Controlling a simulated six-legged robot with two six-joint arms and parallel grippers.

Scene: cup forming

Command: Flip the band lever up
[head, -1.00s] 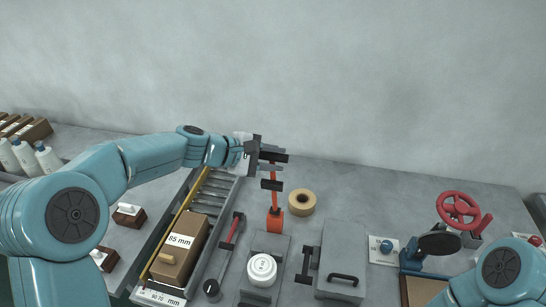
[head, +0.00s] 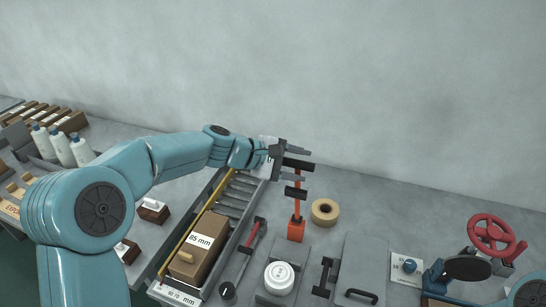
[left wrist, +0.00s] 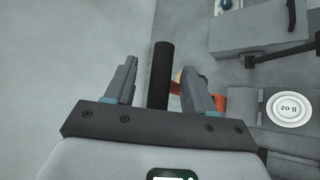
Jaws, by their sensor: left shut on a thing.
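An upright orange lever stands on an orange base (head: 296,230) and has a black handle (left wrist: 160,75) at its top. I take it for the band lever. My left gripper (head: 293,163) is at the top of the lever, well above the table. The fingers hide part of the lever. My right gripper is not in view.
A tan tape roll (head: 325,212) lies right of the base. A white 8 oz cup piece (head: 279,278) sits in front. A red-armed lever (head: 250,240) and a brown 85 mm block (head: 197,250) are to the left. A red handwheel (head: 496,236) stands far right.

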